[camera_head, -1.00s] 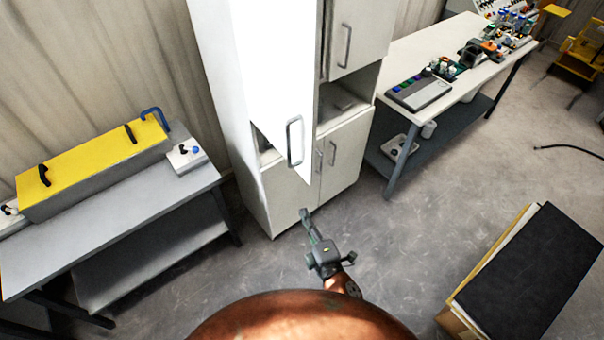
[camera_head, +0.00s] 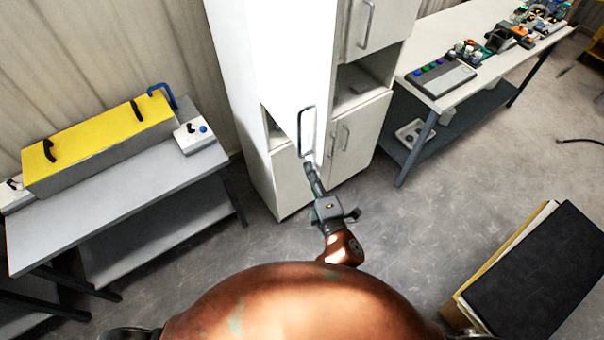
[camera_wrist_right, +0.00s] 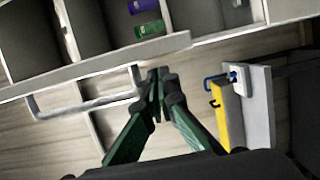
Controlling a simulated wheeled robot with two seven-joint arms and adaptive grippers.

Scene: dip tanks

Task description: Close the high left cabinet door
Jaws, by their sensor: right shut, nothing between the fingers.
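The high left door (camera_head: 270,60) of the white cabinet (camera_head: 231,110) stands open, swung out toward me. Its bar handle (camera_head: 307,131) is near the door's lower free edge. My right gripper (camera_head: 309,163) is shut and empty, its fingertips by the lower end of that handle; I cannot tell whether they touch. In the right wrist view the shut fingertips (camera_wrist_right: 160,84) are beside the handle (camera_wrist_right: 88,108) and near the door's edge (camera_wrist_right: 110,66), with nothing between them. The cabinet's open shelves behind hold a purple item (camera_wrist_right: 142,6) and a green item (camera_wrist_right: 150,28). My left gripper is out of view.
The high right door (camera_head: 376,25) looks closed, as do the lower doors (camera_head: 355,140). A grey table (camera_head: 120,195) with a yellow-lidded box (camera_head: 100,128) stands left. A workbench (camera_head: 440,98) stands right, a black-topped box (camera_head: 540,275) at lower right. Floor between is clear.

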